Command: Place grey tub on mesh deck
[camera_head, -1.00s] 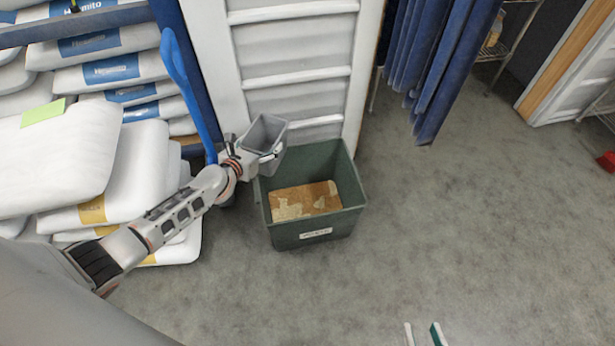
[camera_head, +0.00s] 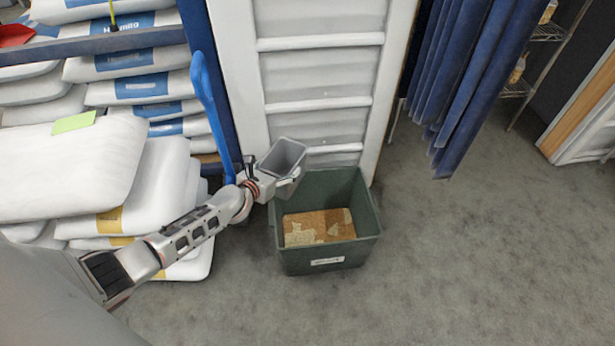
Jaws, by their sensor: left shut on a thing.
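My left gripper (camera_head: 277,183) is shut on the grey tub (camera_head: 284,158), a small open-topped container. It holds the tub tilted, above the back left of a green bin. The tub looks empty, but its bottom is not clear. A wire mesh shelf (camera_head: 548,33) stands at the upper right, partly cut off by the frame; I cannot tell whether it is the mesh deck. My right gripper is not in view.
The green bin (camera_head: 331,262) on the floor holds brown, grainy material. White sacks (camera_head: 70,165) are stacked at left, beside a blue scoop-like tool (camera_head: 207,95). Blue strip curtains (camera_head: 470,85) hang right of a white panelled door. The grey floor (camera_head: 480,260) at right is clear.

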